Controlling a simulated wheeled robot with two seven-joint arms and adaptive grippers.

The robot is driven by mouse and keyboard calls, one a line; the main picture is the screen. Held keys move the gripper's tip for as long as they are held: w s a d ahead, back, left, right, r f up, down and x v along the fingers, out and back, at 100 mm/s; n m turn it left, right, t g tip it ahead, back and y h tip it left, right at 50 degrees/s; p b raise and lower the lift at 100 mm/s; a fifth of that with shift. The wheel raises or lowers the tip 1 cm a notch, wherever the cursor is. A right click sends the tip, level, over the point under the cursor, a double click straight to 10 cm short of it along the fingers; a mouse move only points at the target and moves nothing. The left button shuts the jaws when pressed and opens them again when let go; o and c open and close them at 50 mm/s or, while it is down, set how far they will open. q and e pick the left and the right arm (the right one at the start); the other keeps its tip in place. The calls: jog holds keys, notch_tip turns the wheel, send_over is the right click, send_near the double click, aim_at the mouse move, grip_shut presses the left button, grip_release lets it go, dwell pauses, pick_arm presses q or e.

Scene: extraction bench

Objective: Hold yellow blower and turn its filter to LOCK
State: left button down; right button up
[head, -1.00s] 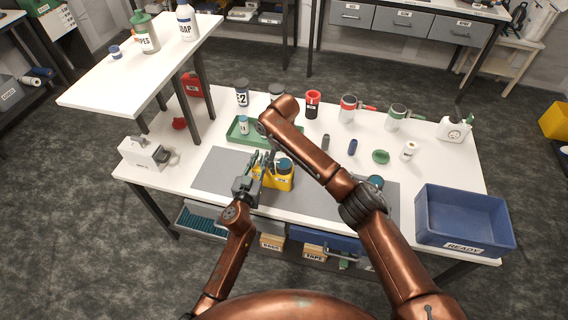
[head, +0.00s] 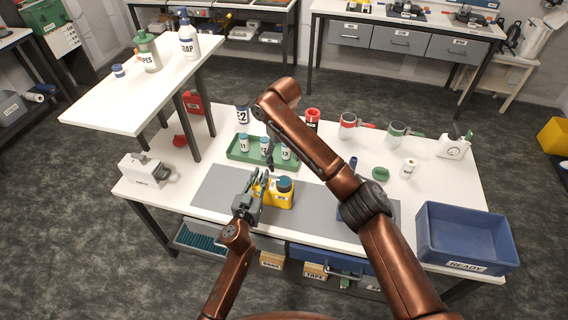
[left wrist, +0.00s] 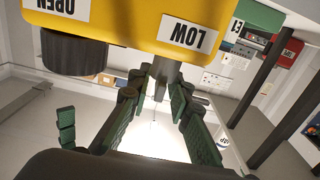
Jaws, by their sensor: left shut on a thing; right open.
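The yellow blower (head: 281,196) stands on the grey mat in the head view, with its dark round filter (head: 284,184) on top. My left gripper (head: 259,183) is shut on the blower from its left side. In the left wrist view the yellow body (left wrist: 130,22) shows upside down with LOW and OPEN labels, and a dark grey post (left wrist: 161,76) stands between the fingers. A dark ridged round part (left wrist: 75,52) is beside OPEN. My right gripper (head: 269,157) is open and empty, behind the blower near the green tray, apart from the filter and partly hidden.
A green tray (head: 236,154) with several small bottles lies behind the mat (head: 215,188). A blue READY bin (head: 465,235) is at the right, a white device (head: 147,170) at the left. A raised white shelf (head: 95,98) stands at back left. My right arm crosses over the mat.

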pick_arm(q)
jog(key=c, duration=1.7)
grip_release()
